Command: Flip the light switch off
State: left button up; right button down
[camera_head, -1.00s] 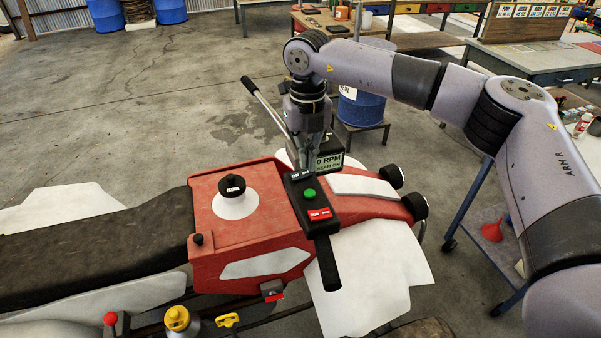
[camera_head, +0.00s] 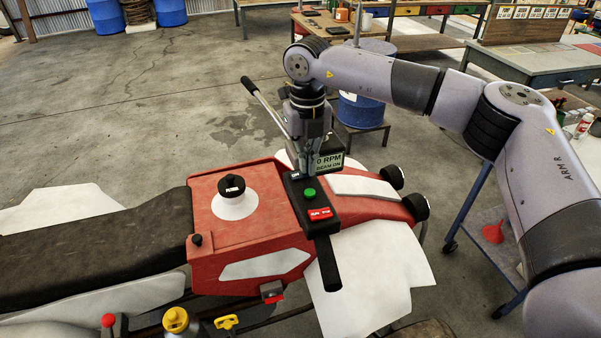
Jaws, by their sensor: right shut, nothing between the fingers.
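A black handlebar control box (camera_head: 297,192) sits on a red and white quad-like vehicle. It carries a green button (camera_head: 309,194) and a red rocker (camera_head: 320,214). The light switch at the box's far end is mostly hidden behind my right gripper (camera_head: 304,172). That gripper points down at the far end of the box, with its fingertips at or just above it; I cannot tell whether they touch. It is shut and empty. A small display (camera_head: 331,162) beside it reads "0 RPM" and "BEAM ON", partly covered by the gripper. My left gripper is not in view.
A black fuel cap (camera_head: 231,186) stands on the red tank left of the box. A silver lever (camera_head: 265,104) slants up at the far left of the gripper. A blue drum (camera_head: 361,110) stands behind. A blue trolley (camera_head: 462,222) is at the right. The left floor is clear.

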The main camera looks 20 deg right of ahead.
jog(key=shift+f, duration=0.3)
jog(key=shift+r+p, duration=1.85)
jog(key=shift+r, duration=1.75)
jog(key=shift+f, duration=0.1)
